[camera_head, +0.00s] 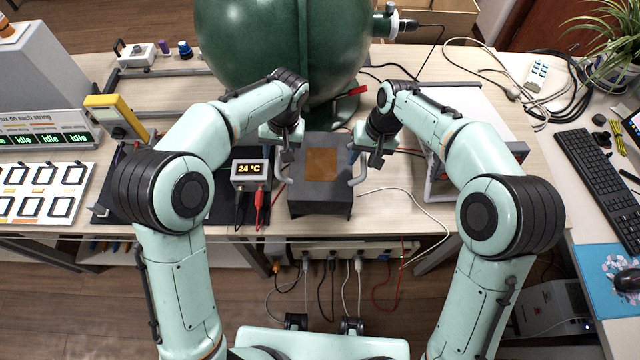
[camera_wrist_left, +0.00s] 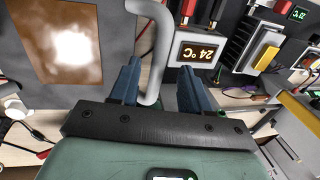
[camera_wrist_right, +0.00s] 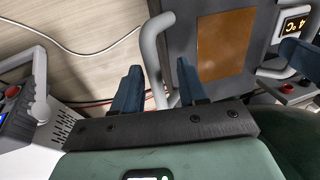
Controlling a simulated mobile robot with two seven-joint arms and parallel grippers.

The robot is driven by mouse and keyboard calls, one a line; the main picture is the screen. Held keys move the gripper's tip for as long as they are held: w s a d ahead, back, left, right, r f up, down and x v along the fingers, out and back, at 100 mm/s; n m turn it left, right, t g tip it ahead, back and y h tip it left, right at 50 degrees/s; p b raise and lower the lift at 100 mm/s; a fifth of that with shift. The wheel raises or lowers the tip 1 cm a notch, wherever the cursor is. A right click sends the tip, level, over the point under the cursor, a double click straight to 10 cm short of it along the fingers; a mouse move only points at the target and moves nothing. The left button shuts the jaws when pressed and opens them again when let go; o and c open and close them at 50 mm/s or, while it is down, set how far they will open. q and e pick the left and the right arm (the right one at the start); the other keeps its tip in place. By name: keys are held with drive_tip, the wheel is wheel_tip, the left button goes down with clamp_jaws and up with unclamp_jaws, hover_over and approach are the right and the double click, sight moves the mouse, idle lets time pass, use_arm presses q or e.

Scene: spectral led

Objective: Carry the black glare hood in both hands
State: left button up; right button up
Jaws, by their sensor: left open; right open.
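The black glare hood (camera_head: 308,198) stands on the table's front part, with a copper-brown panel on top and a grey bar handle on each side. My left gripper (camera_head: 284,150) is at the left handle (camera_head: 281,178). In the left wrist view its open fingers (camera_wrist_left: 158,82) stand on either side of this handle (camera_wrist_left: 163,45). My right gripper (camera_head: 368,158) is at the right handle (camera_head: 358,172). In the right wrist view its open fingers (camera_wrist_right: 158,82) straddle that handle (camera_wrist_right: 150,45). Neither pair of fingers is closed on its bar.
A large green sphere (camera_head: 250,45) stands right behind the hood. A meter reading 24 °C (camera_head: 250,172) with red and black leads sits close to the hood's left. A white cable (camera_head: 410,192) curves across the table to the right. A keyboard (camera_head: 600,175) lies far right.

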drive_tip(key=shift+d, duration=0.1)
use_arm(q)
wheel_tip(320, 180, up, 12)
drive_tip(key=d, duration=0.2)
drive_tip(key=shift+d+f, duration=0.2)
use_arm(e)
wheel_tip(320, 180, up, 12)
drive_tip(key=d, duration=0.2)
drive_tip(key=shift+d, duration=0.15)
use_arm(q)
drive_tip(key=shift+f, duration=0.1)
use_arm(e)
drive_tip(key=shift+f, duration=0.2)
